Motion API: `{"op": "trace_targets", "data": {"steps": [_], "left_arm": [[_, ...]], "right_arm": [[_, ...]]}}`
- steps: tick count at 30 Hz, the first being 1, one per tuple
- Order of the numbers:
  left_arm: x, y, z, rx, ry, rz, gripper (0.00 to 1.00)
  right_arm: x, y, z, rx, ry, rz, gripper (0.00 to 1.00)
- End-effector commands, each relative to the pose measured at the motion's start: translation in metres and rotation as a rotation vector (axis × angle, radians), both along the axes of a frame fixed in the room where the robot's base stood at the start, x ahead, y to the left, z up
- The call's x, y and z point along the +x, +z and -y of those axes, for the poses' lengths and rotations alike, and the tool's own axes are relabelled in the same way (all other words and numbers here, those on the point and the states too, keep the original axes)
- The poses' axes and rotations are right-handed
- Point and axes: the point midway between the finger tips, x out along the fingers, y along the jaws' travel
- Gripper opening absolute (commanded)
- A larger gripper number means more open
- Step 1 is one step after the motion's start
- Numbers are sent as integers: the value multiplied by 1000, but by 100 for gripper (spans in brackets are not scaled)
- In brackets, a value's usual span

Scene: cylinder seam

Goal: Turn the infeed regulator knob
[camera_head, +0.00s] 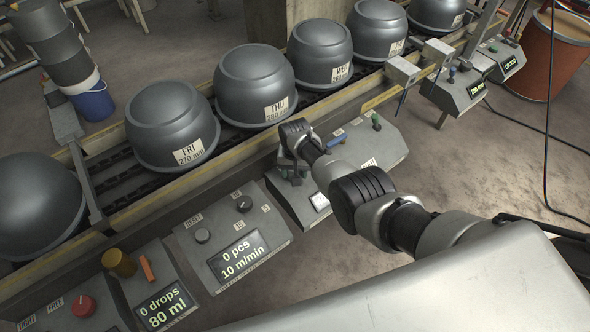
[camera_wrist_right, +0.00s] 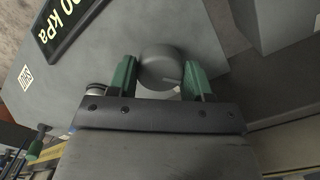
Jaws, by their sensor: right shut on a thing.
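A round grey knob (camera_wrist_right: 158,68) with a pale pointer line sits on a grey panel (camera_wrist_right: 120,55) beside a dark display reading "0 kPa" at its visible end. My right gripper (camera_wrist_right: 160,78) has its two green fingers on either side of the knob and is shut on it. In the head view my right arm reaches in from the lower right, and the gripper (camera_head: 293,163) is over a control panel at the conveyor's near side. The arm hides the knob and much of that panel there. My left gripper is not in view.
Large dark cylinders (camera_head: 172,125) with day labels stand along the conveyor (camera_head: 110,165). To the left are a panel with a "0 pcs, 10 m/min" display (camera_head: 240,258), a brass knob (camera_head: 118,263) and a red knob (camera_head: 84,306).

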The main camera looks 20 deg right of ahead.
Motion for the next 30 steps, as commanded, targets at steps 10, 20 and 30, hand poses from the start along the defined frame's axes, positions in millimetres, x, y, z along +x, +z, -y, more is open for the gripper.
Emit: {"op": "trace_targets", "data": {"steps": [10, 20, 30], "left_arm": [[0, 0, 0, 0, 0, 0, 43], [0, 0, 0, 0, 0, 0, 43], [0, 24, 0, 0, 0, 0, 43]], "right_arm": [[0, 0, 0, 0, 1, 1, 65], [0, 1, 0, 0, 2, 0, 76], [1, 44, 0, 1, 2, 4, 76]]}}
